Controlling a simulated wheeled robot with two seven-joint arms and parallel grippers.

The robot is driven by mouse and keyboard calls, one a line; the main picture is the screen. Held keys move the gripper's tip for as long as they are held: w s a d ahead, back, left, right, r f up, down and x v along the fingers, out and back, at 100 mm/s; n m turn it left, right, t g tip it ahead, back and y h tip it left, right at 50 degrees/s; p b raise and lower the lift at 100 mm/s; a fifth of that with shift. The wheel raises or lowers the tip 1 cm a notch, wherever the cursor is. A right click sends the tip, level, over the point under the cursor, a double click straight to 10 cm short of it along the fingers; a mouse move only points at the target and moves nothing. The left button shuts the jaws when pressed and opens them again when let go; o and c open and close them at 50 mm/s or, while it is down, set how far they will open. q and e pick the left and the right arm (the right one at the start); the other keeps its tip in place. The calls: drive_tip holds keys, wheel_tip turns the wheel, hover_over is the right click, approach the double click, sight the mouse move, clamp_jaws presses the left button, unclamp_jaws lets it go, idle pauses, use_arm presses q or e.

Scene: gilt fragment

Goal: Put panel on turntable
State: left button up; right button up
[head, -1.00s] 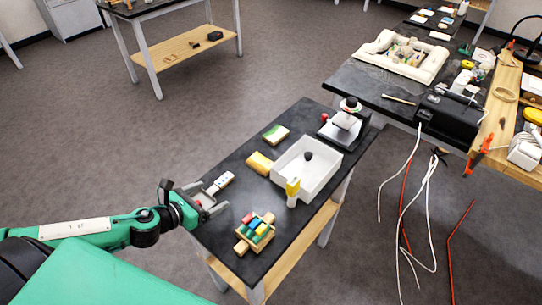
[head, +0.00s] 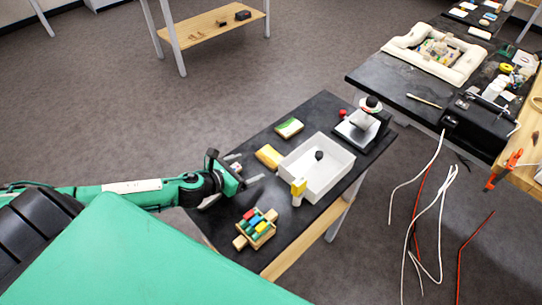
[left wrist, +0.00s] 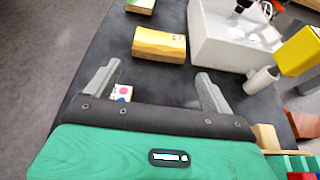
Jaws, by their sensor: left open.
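My left gripper (head: 248,168) is open and empty above the near left part of the dark table; it also shows in the left wrist view (left wrist: 158,72). A small white piece with coloured dots (left wrist: 123,93) lies beneath it, beside its left finger and partly hidden. A yellow, gilt-looking block (head: 268,156) lies on the table just beyond the fingertips; it also shows in the left wrist view (left wrist: 160,44). I cannot tell surely which piece is the panel. A stand with a pale plate (head: 363,122) is at the table's far end; I cannot tell whether it is the turntable.
A white bin (head: 335,178) holding a dark ball stands beyond the block. A yellow-topped bottle (head: 298,190) stands at its near corner. A rack of coloured blocks (head: 257,226) is at the near edge. A green-and-white sponge-like block (head: 289,128) lies farther left. Cables hang on the right.

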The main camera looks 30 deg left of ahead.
sight(268, 159)
use_arm(q)
drive_tip(key=shift+w+d+f, duration=0.1)
drive_tip(key=shift+w+d, duration=0.05)
drive_tip(key=shift+w, duration=0.4)
drive_tip(key=shift+p+x, duration=0.3)
drive_tip(key=shift+x, duration=0.5)
drive_tip(key=p+x, duration=0.2)
drive_tip(key=x, duration=0.2)
drive_tip(key=shift+w, duration=0.2)
drive_tip(key=shift+w+d+f, duration=0.15)
drive_tip(key=shift+w+d, duration=0.05)
drive_tip(key=shift+w, duration=0.15)
drive_tip(key=c, duration=0.7)
use_arm(e)
drive_tip(key=r, duration=0.3)
drive_tip(key=shift+w+d, duration=0.2)
drive_tip(key=shift+w, duration=0.05)
drive_tip(key=shift+r, duration=0.1)
